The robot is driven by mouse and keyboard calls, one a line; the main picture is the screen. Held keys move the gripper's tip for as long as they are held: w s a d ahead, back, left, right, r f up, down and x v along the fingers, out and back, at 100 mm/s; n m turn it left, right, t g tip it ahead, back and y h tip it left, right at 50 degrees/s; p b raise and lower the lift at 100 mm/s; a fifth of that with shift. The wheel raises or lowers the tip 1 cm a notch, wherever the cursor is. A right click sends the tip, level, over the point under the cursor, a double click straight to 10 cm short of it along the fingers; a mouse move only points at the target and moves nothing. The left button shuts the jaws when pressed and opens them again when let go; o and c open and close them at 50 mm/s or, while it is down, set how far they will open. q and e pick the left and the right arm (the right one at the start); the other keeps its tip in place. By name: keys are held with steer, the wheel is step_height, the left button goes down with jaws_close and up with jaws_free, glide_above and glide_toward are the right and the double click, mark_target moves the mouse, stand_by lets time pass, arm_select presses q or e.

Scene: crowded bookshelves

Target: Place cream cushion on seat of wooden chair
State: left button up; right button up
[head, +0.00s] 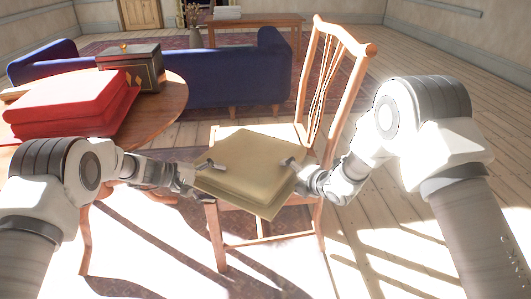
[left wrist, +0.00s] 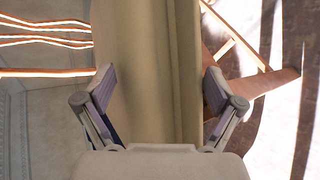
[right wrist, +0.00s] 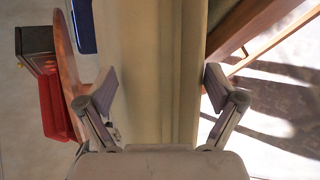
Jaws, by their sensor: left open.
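The cream cushion (head: 248,167), square and thick, is over the front of the wooden chair (head: 367,50) in the head view. It looks turned askew to the seat, and its front edge overhangs. I cannot tell whether it touches the seat. A bright strip of seat (head: 228,131) shows behind it. My left gripper (head: 205,172) is open at the cushion's left edge, its fingers either side of the cushion (left wrist: 150,70). My right gripper (head: 297,172) straddles the right edge, its fingers either side of the cushion (right wrist: 150,70). I cannot tell whether these fingers press on it.
A round wooden table (head: 174,98) at left holds red cushions (head: 70,105) and a dark box (head: 130,68). A blue sofa (head: 230,75) stands behind the chair. The chair's tall back rises at the right. Sunlit floor (head: 375,270) is clear at the front right.

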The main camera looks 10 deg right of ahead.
steer(key=shift+r, duration=0.1)
steer(key=shift+s+d, duration=0.1)
arm_select(q)
steer(key=v, duration=0.7)
steer(key=shift+a+r, duration=0.2)
steer(key=shift+a, duration=0.15)
arm_select(e)
steer(key=v, duration=1.1)
steer(key=shift+s+r, duration=0.2)
steer(key=shift+s, duration=0.05)
